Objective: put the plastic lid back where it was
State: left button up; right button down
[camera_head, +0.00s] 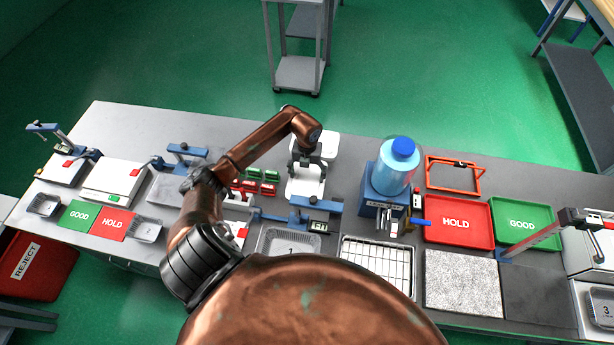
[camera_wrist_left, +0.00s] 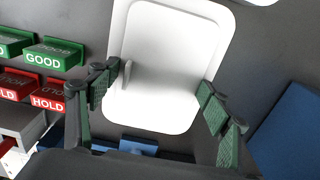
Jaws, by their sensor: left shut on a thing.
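The white plastic lid (camera_head: 304,188) is a rounded rectangle at the middle of the bench. In the left wrist view the lid (camera_wrist_left: 172,55) fills the space ahead of and between my fingers. My left gripper (camera_head: 306,165) is over it in the head view. I cannot tell whether the lid touches the bench. My right gripper is not in view.
A second white piece (camera_head: 327,142) lies just behind. Green GOOD blocks (camera_wrist_left: 50,52) and red HOLD blocks (camera_wrist_left: 48,93) stand to the left. A blue water bottle (camera_head: 398,168) stands on a blue stand to the right. A wire rack (camera_head: 376,258) lies in front. Bare bench shows behind the blocks.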

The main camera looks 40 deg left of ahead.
aim_at(307, 177)
pick_arm(q)
jog(key=shift+f, duration=0.7)
jog(key=o, duration=0.8)
notch_tip(307, 177, up, 12)
jog(key=shift+r+b, duration=0.1)
jog(key=shift+b, duration=0.55)
